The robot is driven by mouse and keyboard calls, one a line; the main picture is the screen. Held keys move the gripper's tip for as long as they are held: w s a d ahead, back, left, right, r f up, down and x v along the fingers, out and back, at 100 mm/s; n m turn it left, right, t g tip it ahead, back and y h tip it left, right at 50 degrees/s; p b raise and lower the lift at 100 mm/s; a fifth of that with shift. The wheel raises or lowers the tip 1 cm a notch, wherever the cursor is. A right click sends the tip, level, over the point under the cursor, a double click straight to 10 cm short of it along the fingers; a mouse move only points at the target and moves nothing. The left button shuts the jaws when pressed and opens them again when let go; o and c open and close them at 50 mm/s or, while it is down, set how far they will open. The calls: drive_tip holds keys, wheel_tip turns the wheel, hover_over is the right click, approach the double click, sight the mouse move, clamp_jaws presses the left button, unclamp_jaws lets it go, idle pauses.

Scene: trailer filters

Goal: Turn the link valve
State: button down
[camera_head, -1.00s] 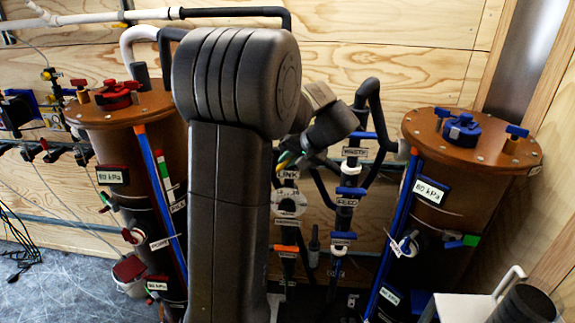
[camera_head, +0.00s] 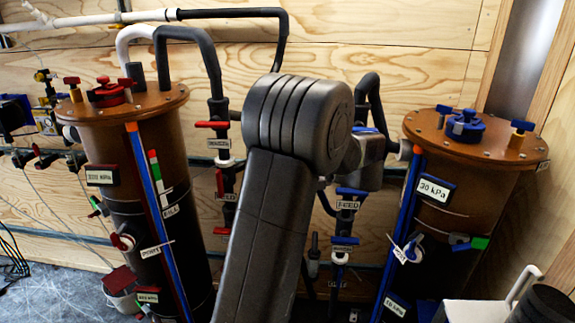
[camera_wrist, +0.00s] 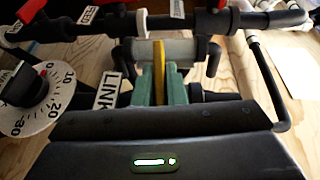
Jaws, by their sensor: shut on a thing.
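The link valve's yellow handle (camera_wrist: 158,56) shows near the middle of the wrist view, on a grey valve body (camera_wrist: 190,50). My gripper (camera_wrist: 160,79) is shut on this handle, with a green finger on either side of it. The LINK label (camera_wrist: 107,91) sits just left of the fingers, on the pipework. In the head view my own arm hides the gripper, the handle and the LINK label.
A round dial (camera_wrist: 24,117) with a black knob lies left of the LINK label. Brown tanks stand at left (camera_head: 105,150) and right (camera_head: 450,190). Red-handled (camera_head: 212,125) and blue-handled (camera_head: 352,192) valves flank my arm. A plywood wall is behind.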

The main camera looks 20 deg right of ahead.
drive_tip(key=shift+t, duration=0.4)
drive_tip(key=shift+f, duration=0.1)
drive_tip(key=c, duration=1.5)
unclamp_jaws()
drive_tip(key=b+v, duration=0.1)
drive_tip(key=v, duration=1.3)
drive_tip(key=shift+w+d+f, duration=0.1)
drive_tip(key=shift+w+d, duration=0.05)
drive_tip(key=x, duration=1.4)
drive_tip(key=shift+p, duration=0.3)
